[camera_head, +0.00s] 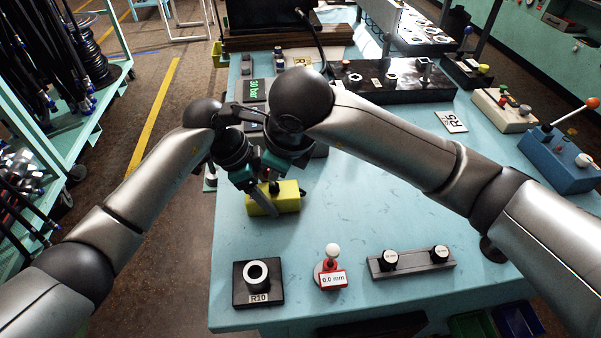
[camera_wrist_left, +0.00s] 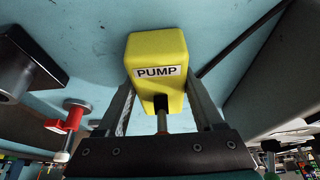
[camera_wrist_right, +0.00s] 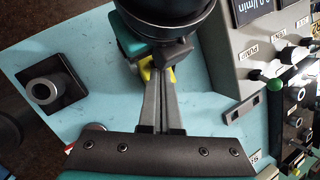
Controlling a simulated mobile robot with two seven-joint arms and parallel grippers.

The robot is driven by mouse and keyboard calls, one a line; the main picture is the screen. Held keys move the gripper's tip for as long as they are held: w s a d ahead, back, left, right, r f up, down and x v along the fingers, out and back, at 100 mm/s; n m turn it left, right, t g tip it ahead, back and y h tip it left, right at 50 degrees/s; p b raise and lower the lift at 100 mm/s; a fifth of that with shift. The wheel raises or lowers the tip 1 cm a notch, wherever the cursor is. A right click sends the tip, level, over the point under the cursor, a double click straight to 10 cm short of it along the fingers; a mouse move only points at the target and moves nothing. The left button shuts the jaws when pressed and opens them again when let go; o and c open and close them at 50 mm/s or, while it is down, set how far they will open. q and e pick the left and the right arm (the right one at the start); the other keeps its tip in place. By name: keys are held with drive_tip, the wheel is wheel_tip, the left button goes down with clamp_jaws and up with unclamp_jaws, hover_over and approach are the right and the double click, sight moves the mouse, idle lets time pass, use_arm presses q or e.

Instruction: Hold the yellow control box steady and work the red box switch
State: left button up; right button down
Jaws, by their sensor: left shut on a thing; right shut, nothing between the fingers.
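The yellow control box (camera_head: 287,198) sits on the light blue table. The left wrist view shows it (camera_wrist_left: 160,50) with a PUMP label. My left gripper (camera_head: 268,203) is shut on the box, one finger on either side. A short stick (camera_wrist_left: 161,121) shows at a dark opening in its near end; I cannot tell whether this is the switch. My right gripper (camera_wrist_right: 161,62) is shut and empty, close above the box. In the right wrist view only bits of the yellow box (camera_wrist_right: 145,70) show behind its fingers and my left arm. No clear red box switch shows.
A black R10 block (camera_head: 258,296), a red gauge (camera_head: 332,278) reading 0.0 mm and a grey rail with two black knobs (camera_head: 411,261) stand along the near edge. A blue lever box (camera_head: 560,160) stands at right.

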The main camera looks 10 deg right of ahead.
drive_tip(key=shift+r, duration=0.8)
drive_tip(key=s+d+r, duration=0.5)
drive_tip(key=s+r, duration=0.1)
drive_tip(key=r, duration=0.4)
drive_tip(key=shift+d+r, duration=0.15)
drive_tip(key=shift+d, duration=0.1)
